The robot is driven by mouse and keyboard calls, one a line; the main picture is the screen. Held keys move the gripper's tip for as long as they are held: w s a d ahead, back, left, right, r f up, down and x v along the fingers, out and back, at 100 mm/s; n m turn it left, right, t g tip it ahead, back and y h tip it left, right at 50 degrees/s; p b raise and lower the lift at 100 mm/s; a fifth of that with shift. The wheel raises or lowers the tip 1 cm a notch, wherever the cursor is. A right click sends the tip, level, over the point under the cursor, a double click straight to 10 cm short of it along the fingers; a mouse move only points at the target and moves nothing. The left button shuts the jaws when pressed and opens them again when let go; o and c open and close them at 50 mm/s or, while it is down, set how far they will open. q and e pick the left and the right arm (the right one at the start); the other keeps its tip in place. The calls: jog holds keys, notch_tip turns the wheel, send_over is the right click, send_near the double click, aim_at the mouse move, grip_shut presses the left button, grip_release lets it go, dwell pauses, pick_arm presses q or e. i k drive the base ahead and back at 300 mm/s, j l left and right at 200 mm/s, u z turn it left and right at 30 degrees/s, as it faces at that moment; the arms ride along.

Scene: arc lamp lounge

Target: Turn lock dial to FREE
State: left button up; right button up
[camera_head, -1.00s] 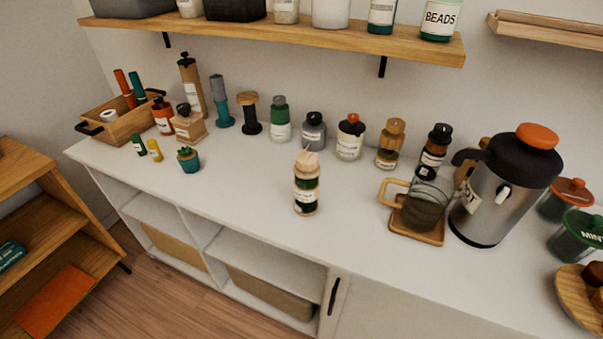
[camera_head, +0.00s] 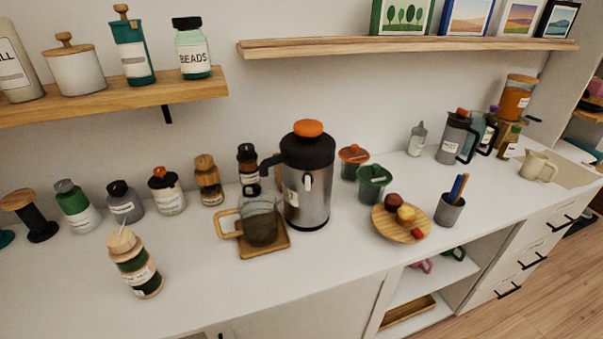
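A steel pump pot (camera_head: 308,188) with a black top stands on the white counter, right of the picture's middle. A round orange cap (camera_head: 308,128) sits on its top, and a black spout points left. A small light-coloured part (camera_head: 308,183) shows on its front, just below the black top. I see no readable FREE marking, and I cannot tell which part is the lock dial. A glass mug (camera_head: 259,222) with a wooden handle stands on a wooden coaster (camera_head: 270,248) left of the pot. Neither of my grippers is in view.
A green bottle with a wooden top (camera_head: 135,265) stands near the counter's front left. Several bottles line the back left. The counter before the pot is clear.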

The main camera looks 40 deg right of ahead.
aim_at(307, 180)
jog(key=j+z, duration=0.1)
jog(key=z, duration=1.35)
jog(key=k+l, duration=0.05)
